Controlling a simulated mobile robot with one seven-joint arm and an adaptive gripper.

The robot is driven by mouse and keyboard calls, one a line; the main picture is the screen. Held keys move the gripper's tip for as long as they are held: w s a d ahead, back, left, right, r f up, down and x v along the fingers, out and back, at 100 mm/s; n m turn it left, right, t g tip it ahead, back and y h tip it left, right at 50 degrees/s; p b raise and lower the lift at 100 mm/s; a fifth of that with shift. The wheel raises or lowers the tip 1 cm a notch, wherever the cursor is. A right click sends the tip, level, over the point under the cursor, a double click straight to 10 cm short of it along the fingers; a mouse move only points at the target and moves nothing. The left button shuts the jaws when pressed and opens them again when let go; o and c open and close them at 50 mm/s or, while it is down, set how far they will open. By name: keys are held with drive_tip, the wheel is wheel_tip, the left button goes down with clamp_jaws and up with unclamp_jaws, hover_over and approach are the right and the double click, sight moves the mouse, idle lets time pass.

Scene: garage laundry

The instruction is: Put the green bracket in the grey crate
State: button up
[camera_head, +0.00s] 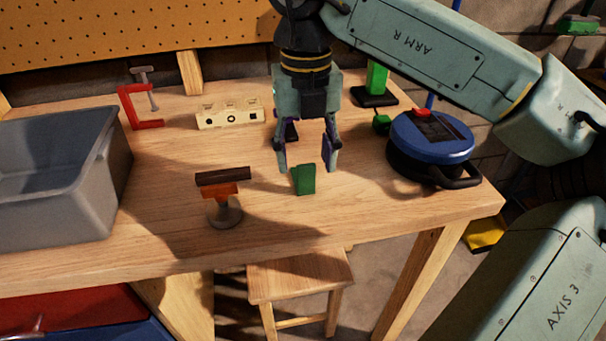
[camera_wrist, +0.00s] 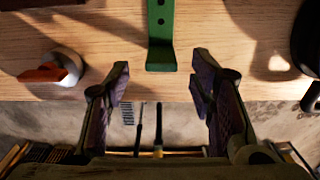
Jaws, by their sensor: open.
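The green bracket (camera_head: 304,179) stands on the wooden workbench below my gripper. In the wrist view the green bracket (camera_wrist: 161,38) is an L shape with holes in its long leg, seen just beyond and between my fingertips. My gripper (camera_head: 306,165) is open, pointing down, with nothing between its fingers; it also shows in the wrist view (camera_wrist: 160,82). Whether the fingertips are level with the bracket's top I cannot tell. The grey crate (camera_head: 55,190) sits at the left of the bench, its inside partly visible.
An orange and dark-topped tool on a round base (camera_head: 224,196) stands between crate and bracket. A blue round device (camera_head: 432,140) is at the right. A red clamp (camera_head: 139,105) and a cream block (camera_head: 229,115) are behind. The bench's front edge is close.

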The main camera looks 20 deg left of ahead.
sight(306, 190)
drive_tip(key=shift+w+f+p, duration=0.15)
drive_tip(key=shift+f+p, duration=0.3)
drive_tip(key=shift+f, duration=1)
drive_tip(key=shift+w+f+p, duration=0.1)
drive_tip(key=shift+f+p, duration=0.3)
drive_tip(key=shift+f, duration=1)
clamp_jaws()
